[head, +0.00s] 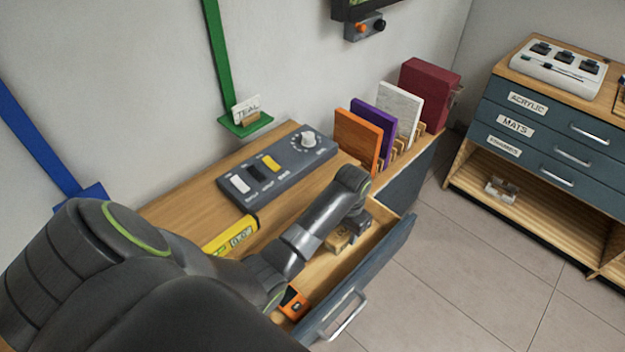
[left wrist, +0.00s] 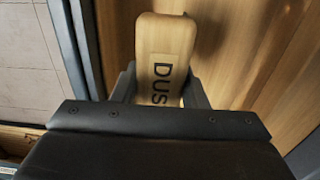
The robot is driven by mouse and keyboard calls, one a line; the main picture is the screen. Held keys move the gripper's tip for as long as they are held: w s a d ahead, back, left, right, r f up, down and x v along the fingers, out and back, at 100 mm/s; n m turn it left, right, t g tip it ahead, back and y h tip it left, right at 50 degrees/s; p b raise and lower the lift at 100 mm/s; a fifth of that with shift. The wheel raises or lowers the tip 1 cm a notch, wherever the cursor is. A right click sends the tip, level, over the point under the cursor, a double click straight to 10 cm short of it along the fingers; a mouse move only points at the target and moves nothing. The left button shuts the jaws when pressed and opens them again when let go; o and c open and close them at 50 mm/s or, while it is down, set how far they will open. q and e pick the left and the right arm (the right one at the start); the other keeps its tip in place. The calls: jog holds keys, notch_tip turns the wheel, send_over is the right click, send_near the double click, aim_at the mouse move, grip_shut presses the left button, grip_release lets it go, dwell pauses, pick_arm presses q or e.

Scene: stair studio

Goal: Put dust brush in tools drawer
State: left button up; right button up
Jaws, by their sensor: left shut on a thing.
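The dust brush (left wrist: 165,50) is a pale wooden block with dark letters reading "DUS" in the left wrist view. My left gripper (left wrist: 158,92) is shut on it, one finger on each side. In the head view my left arm reaches over the open drawer (head: 372,275), and the gripper (head: 354,230) points down at its far part, partly hidden by the wrist. A tan piece of the brush (head: 337,241) shows beside it. I cannot tell whether the brush touches the drawer floor. An orange and black item (head: 293,303) lies in the drawer's near part. My right gripper is out of view.
A grey switch panel (head: 277,170) and a yellow bar (head: 230,236) are on the wooden top. Several upright slabs (head: 358,137) stand in a rack behind. A labelled drawer cabinet (head: 550,130) stands right, across free floor.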

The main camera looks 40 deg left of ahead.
pick_arm(q)
notch_tip(320, 180, down, 10)
jog(key=shift+r+b, duration=0.1)
jog(key=shift+b, duration=0.35)
jog(key=o, duration=1.3)
notch_tip(320, 180, up, 12)
jog(key=shift+r+p, duration=0.1)
jog(key=shift+p, duration=0.6)
jog(key=shift+d, duration=0.1)
